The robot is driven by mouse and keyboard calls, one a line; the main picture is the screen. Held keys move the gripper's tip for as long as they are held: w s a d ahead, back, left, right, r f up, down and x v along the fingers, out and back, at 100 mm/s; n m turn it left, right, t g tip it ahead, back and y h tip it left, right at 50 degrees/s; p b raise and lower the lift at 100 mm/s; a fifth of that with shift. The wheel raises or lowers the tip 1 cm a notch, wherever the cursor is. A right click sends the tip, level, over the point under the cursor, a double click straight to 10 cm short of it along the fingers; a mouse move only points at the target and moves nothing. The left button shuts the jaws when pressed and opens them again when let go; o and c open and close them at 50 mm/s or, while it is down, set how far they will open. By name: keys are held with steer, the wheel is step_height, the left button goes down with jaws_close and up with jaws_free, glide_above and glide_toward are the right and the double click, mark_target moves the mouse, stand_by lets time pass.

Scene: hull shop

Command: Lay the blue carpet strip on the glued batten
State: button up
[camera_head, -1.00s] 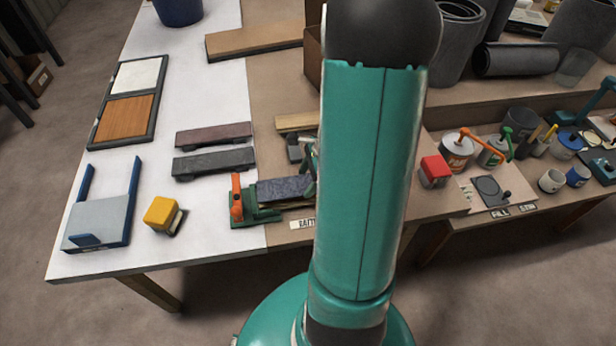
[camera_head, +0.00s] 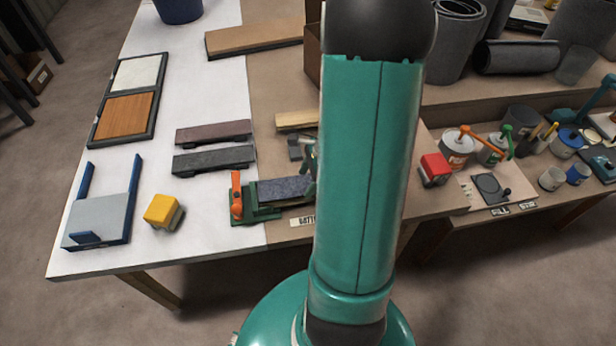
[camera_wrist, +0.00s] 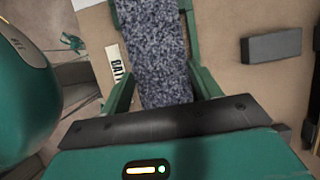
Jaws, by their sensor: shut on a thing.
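The blue carpet strip (camera_head: 284,189), speckled blue-grey, is at the green clamp jig (camera_head: 240,218) near the table's front edge. It also shows in the wrist view (camera_wrist: 153,50), running between the fingers of my gripper (camera_wrist: 153,75), which is shut on it. In the head view my gripper (camera_head: 311,165) is at the strip's right end, mostly hidden behind my arm. The strip is level and over the batten's place in the jig. The batten is hidden under it, and I cannot tell whether the two touch.
An orange-handled clamp (camera_head: 236,195) stands at the jig's left end. Dark strips (camera_head: 213,159) and a yellow-topped block (camera_head: 162,213) lie to the left. A grey block (camera_wrist: 272,46) lies right of the strip in the wrist view. White table top is free around the yellow block.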

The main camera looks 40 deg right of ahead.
steer(key=shift+f, duration=0.55)
stand_by(0.7)
steer(key=o, duration=1.1)
steer(key=shift+c, duration=0.2)
steer(key=shift+r, duration=0.15)
steer(key=shift+r, duration=3.4)
